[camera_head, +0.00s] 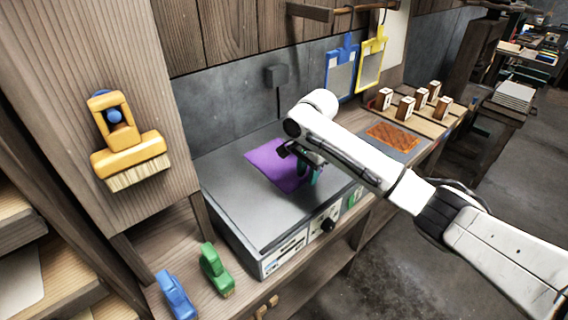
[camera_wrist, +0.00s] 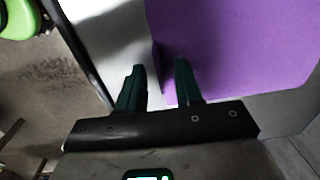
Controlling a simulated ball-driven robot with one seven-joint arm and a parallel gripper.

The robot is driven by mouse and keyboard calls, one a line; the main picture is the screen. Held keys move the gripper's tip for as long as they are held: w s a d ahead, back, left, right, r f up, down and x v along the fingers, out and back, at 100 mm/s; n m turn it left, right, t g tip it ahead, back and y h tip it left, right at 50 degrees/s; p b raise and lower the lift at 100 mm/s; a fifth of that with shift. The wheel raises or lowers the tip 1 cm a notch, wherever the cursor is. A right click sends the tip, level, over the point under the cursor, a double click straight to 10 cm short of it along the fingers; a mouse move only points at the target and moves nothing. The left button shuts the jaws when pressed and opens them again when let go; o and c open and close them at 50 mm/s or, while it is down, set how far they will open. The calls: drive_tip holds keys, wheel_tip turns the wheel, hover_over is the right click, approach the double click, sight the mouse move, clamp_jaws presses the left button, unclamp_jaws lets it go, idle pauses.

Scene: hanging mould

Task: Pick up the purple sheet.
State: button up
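The purple sheet (camera_head: 264,160) lies on the grey top of the metal bench unit (camera_head: 225,185). My arm and gripper cover its right side in the head view. My gripper (camera_head: 309,172) is low over the sheet's right edge. In the wrist view my gripper (camera_wrist: 160,78) has its two dark green fingers apart, with a gap between them. The sheet (camera_wrist: 235,45) fills the upper right there. Its edge runs near the gap, and the right finger overlaps the sheet in the picture. I cannot tell whether the fingers touch it.
An orange-brown sheet (camera_head: 394,137) lies to the right, before several wooden blocks (camera_head: 405,108). Blue (camera_head: 342,70) and yellow (camera_head: 371,60) frames hang behind. A brush (camera_head: 130,150) hangs at left. Blue (camera_head: 175,295) and green (camera_head: 215,270) tools stand on a lower shelf.

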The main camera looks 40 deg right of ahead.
drive_tip(key=shift+c, duration=0.4)
clamp_jaws()
